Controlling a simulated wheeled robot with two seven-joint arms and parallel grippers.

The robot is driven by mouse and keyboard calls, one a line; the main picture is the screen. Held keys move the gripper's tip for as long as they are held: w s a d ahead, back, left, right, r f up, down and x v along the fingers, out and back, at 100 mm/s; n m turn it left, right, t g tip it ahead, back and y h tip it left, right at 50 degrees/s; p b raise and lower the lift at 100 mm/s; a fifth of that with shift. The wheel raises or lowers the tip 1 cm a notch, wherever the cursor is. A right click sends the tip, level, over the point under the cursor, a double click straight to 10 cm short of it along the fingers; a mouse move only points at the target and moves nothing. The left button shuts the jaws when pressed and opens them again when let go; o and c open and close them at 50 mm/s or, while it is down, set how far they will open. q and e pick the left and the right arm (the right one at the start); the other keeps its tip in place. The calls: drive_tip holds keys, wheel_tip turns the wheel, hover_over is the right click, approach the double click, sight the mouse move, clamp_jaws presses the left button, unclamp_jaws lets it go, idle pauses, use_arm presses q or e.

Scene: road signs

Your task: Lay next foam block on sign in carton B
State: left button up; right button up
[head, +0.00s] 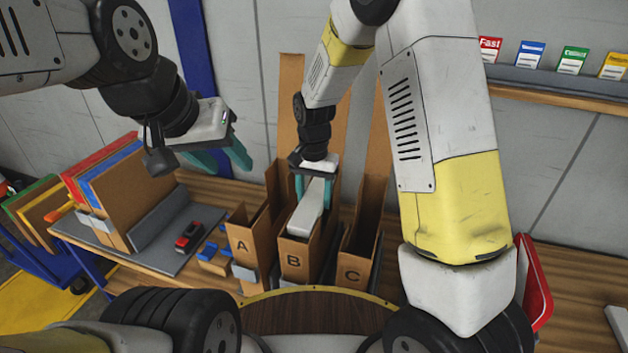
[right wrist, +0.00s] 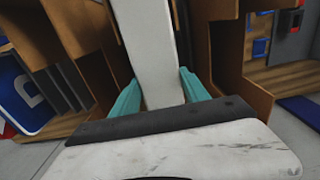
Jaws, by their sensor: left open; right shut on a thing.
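My right gripper (head: 318,185) is shut on a long pale foam block (head: 306,208), with a teal finger on each side of it. The block is over the open top of carton B (head: 293,262), and its near end appears to be inside the carton mouth. In the right wrist view the foam block (right wrist: 152,50) runs away from between the teal fingers (right wrist: 155,92). Any sign inside carton B is hidden by the block and carton walls. My left gripper (head: 220,160) is open and empty, above the table to the left of the cartons.
Carton A (head: 241,246) stands left of carton B and carton C (head: 352,272) stands right. A grey rack (head: 165,235) holds upright panels, with a red and black item (head: 188,236) beside them. Colored cards (head: 531,53) stand on a wall shelf. A red-edged panel (head: 535,285) is at right.

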drive_tip(key=shift+f, duration=0.5)
idle(0.3)
drive_tip(key=o, duration=1.4)
drive_tip(key=shift+r, duration=0.1)
wheel_tip(320, 180, up, 7)
drive_tip(key=shift+f, duration=0.1)
drive_tip(key=shift+r, duration=0.45)
